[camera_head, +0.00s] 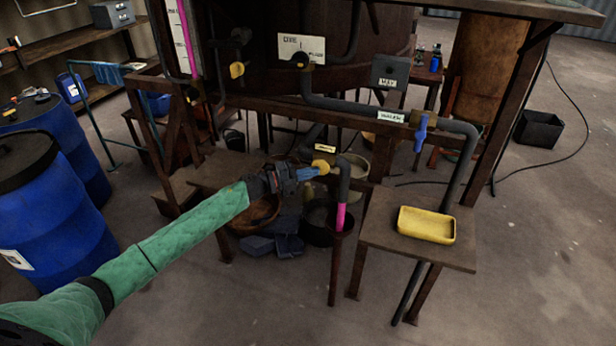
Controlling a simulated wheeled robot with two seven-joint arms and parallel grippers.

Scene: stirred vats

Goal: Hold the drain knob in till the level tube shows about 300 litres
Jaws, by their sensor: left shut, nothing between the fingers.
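My left gripper (309,173) reaches in from the left on a green-sleeved arm. Its fingers are shut and empty, with the blue fingertips against or very close to a yellow knob (321,166); I cannot tell how far in the knob is. A small label, too small to read, sits above this knob. My right gripper is not in view.
A blue-handled valve (420,133) is on the right pipe. A yellow tray (426,225) lies on a low wooden table. Blue drums (52,225) stand at the left. The floor at the right is mostly clear.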

